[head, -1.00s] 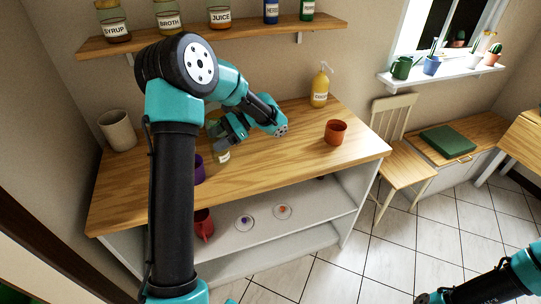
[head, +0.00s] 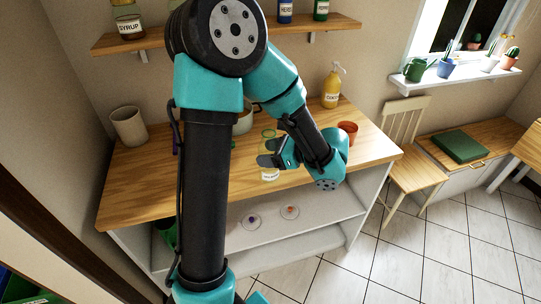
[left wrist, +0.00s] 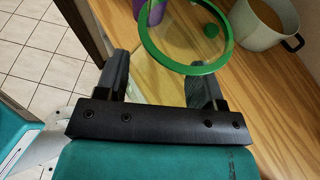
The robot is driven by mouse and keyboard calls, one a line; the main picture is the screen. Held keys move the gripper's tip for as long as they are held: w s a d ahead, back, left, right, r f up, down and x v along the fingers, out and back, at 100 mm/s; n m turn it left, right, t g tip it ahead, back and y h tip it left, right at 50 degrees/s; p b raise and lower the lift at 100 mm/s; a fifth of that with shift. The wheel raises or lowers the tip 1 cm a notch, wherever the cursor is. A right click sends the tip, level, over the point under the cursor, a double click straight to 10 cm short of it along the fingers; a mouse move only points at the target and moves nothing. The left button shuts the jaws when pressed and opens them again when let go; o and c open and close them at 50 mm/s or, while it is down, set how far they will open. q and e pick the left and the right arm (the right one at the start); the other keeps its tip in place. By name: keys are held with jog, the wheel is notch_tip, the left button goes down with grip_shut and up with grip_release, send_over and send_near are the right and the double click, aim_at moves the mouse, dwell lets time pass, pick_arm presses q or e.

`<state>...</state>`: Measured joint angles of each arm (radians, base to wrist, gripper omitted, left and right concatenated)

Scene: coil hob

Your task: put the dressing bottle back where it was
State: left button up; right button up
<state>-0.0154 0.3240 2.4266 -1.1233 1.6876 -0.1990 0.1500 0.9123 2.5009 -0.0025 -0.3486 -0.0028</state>
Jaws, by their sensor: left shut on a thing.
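The dressing bottle, a clear yellowish glass vessel with a green rim and a pale label too small to read (head: 270,176), is in my left gripper (head: 267,154). It stands out near the front of the wooden counter, roughly upright; I cannot tell whether its base touches the wood. In the left wrist view the bottle's green rim (left wrist: 227,40) shows between the two dark fingers of my left gripper (left wrist: 160,78), which is shut on it. My right gripper is out of view.
A yellow pump bottle (head: 331,88) and an orange cup (head: 348,128) stand on the counter's right. A beige pot (head: 128,126) is at the left; a white pot (left wrist: 248,30) stands behind the bottle. The wall shelf (head: 190,40) holds labelled containers, including syrup (head: 130,27).

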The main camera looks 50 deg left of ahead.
pick_arm(q)
jog(key=w+a+f, duration=0.1)
jog(key=w+a, duration=0.9)
jog(key=a, duration=0.2)
jog(key=shift+w+f, duration=0.25)
jog(key=shift+w, duration=0.05)
jog(key=shift+f, duration=1.75)
jog(key=shift+f, duration=0.15)
jog(key=o, duration=1.6)
jog(key=v, duration=1.2)
